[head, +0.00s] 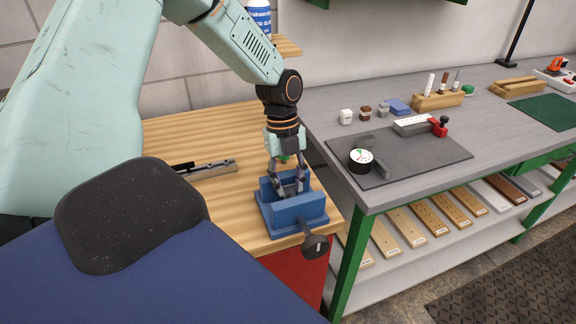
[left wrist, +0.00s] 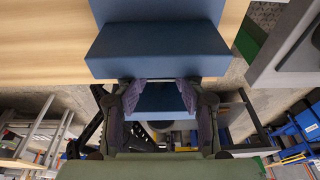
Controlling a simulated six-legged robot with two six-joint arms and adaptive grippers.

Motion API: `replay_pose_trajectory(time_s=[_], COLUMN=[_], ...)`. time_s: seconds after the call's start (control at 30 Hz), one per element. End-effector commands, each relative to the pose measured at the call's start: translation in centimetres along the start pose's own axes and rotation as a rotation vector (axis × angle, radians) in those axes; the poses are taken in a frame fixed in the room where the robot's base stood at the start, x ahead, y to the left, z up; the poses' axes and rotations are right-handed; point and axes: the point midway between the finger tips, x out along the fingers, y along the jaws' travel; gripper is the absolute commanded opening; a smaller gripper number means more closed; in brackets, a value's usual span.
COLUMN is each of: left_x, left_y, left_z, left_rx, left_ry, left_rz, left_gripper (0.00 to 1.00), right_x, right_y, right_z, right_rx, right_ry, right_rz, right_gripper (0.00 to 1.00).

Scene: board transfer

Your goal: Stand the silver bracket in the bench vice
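The blue bench vice (head: 291,217) stands on the front right corner of the wooden bench. It also shows in the left wrist view (left wrist: 155,50). My left gripper (head: 289,190) points down at the vice, its fingertips between or just above the jaws. In the left wrist view my left gripper (left wrist: 160,92) has its fingers apart, with blue vice surface and no held part visible between them. A long grey metal piece (head: 212,168) lies on the bench left of the vice; I cannot tell whether it is the silver bracket. My right gripper is out of view.
A grey bench (head: 455,150) to the right carries a dark mat (head: 425,160) with a round black-and-white tin (head: 361,160) and a silver block with red parts (head: 412,124). A blue and white bottle (head: 259,17) stands behind my arm. The wooden bench (head: 185,137) has bare room at left.

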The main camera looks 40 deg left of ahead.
Motion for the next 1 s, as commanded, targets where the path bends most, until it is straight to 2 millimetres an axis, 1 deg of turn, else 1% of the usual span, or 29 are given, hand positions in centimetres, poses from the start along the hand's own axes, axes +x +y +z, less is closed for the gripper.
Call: replay_pose_trajectory(time_s=[0.03, 0.1, 0.13, 0.47, 0.57, 0.67, 0.9, 1.0], left_x=[0.8, 0.8, 0.8, 0.6, 0.0, -1.5, -6.8, -8.5], left_y=[0.5, 0.5, 0.5, 0.3, 0.2, 0.1, -0.1, 0.1], left_z=[-0.1, -0.1, -0.1, 0.1, 0.1, 0.2, 0.0, -0.2], left_rx=[-0.002, -0.002, -0.002, -0.002, -0.002, -0.002, -0.002, -0.002], left_ry=[0.008, 0.008, 0.008, 0.003, 0.001, -0.004, -0.009, -0.005], left_rz=[0.011, 0.011, 0.011, 0.009, 0.006, 0.001, -0.005, 0.000], left_gripper=[0.47, 0.53, 0.54, 0.54, 0.54, 0.54, 0.54, 0.54], right_x=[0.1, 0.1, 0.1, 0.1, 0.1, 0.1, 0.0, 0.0], right_y=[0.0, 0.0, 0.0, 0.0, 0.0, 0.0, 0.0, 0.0], right_z=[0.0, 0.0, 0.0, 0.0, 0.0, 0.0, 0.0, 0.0], right_rx=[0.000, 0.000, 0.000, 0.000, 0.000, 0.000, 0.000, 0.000], right_ry=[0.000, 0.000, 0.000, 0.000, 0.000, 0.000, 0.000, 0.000], right_rz=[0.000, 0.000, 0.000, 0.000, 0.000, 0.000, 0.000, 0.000], right_gripper=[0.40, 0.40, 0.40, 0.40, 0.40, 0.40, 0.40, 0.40])
